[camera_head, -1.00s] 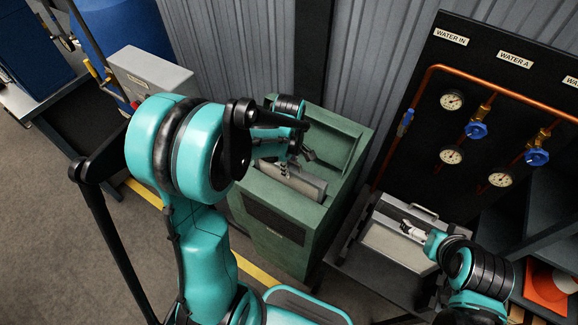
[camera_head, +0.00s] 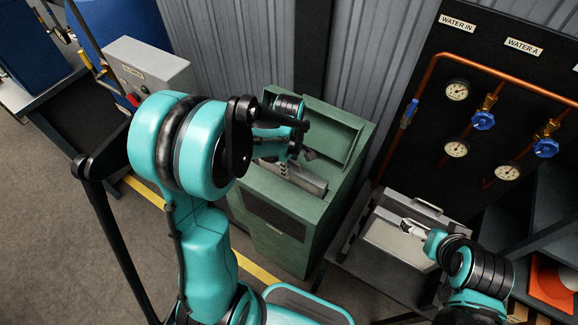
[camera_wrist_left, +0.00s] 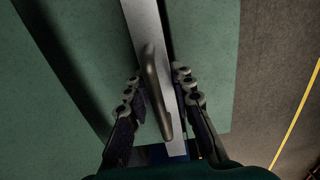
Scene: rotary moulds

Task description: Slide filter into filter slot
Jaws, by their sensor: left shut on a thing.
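The filter (camera_head: 308,181) is a flat grey panel. In the head view only its upper part shows above the top of the green cabinet (camera_head: 282,207), apparently upright in the slot there; the slot opening itself is hidden. In the left wrist view the filter (camera_wrist_left: 141,18) is a narrow grey strip with a dark handle (camera_wrist_left: 152,80) on its top edge. My left gripper (camera_head: 287,167) is over the cabinet, shut on the filter's handle, with fingers on both sides in the wrist view (camera_wrist_left: 158,84). My right gripper (camera_head: 406,223) is at a grey case; its fingers are too small to read.
The grey case (camera_head: 396,245) with a handle sits on a dark table right of the cabinet. A black panel (camera_head: 428,110) with copper pipes, gauges and blue valves stands behind it. A grey control box (camera_head: 150,72) is at the left. A corrugated wall closes the back.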

